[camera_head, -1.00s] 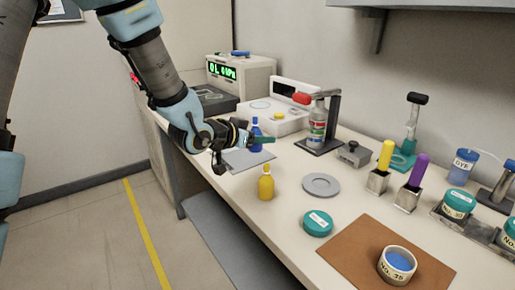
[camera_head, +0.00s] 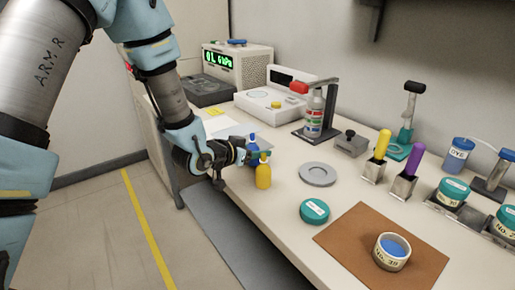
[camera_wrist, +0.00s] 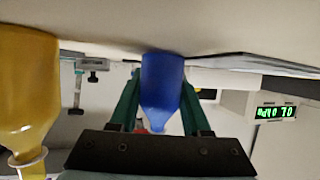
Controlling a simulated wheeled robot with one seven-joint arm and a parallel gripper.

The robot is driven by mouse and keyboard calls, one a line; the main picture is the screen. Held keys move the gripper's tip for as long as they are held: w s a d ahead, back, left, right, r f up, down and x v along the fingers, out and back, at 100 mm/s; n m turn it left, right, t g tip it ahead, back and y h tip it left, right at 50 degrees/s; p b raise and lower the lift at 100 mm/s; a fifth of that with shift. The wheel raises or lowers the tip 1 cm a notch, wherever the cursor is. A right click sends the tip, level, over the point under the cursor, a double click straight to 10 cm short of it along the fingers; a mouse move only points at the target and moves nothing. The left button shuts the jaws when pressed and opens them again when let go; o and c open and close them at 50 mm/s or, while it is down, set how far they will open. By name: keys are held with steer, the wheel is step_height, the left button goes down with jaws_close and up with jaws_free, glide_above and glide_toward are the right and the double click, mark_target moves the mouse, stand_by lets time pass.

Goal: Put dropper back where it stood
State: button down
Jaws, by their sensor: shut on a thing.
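The blue dropper bottle (camera_head: 252,148) is upright near the table's front left edge, just behind and left of the yellow bottle (camera_head: 263,173). My gripper (camera_head: 249,158) reaches it from the left and is shut around its body. In the wrist view the blue bottle (camera_wrist: 162,85) sits between my two green fingers, and the picture is upside down. Its base is close to the tabletop; I cannot tell whether it touches. The yellow bottle (camera_wrist: 25,90) stands beside it, apart from my fingers.
A grey sheet (camera_head: 232,133) lies behind the blue bottle. A white scale (camera_head: 275,98) stands behind.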

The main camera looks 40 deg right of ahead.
steer(key=shift+f, duration=0.15)
steer(key=shift+c, duration=1.8)
jaws_free()
